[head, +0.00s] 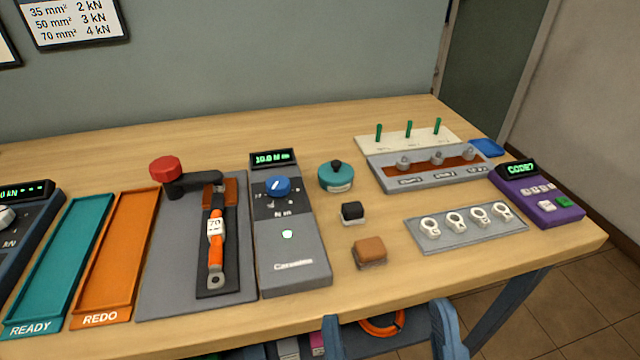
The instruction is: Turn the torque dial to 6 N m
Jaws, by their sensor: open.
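The torque dial (277,187) is a blue round knob with a white pointer line, on the sloped face of a grey unit (295,262). Small marks and an "N m" label are printed around and below it. The dark display (273,159) above it appears to read 10.0 N m in green. Nothing touches the dial.
Left of the unit, a grey plate holds a red-knobbed lever (166,169) and an orange cable piece (216,247). A teal round piece (336,178), a black block (352,212) and a brown block (370,250) stand right. A blue frame (447,330) shows at the table's front edge.

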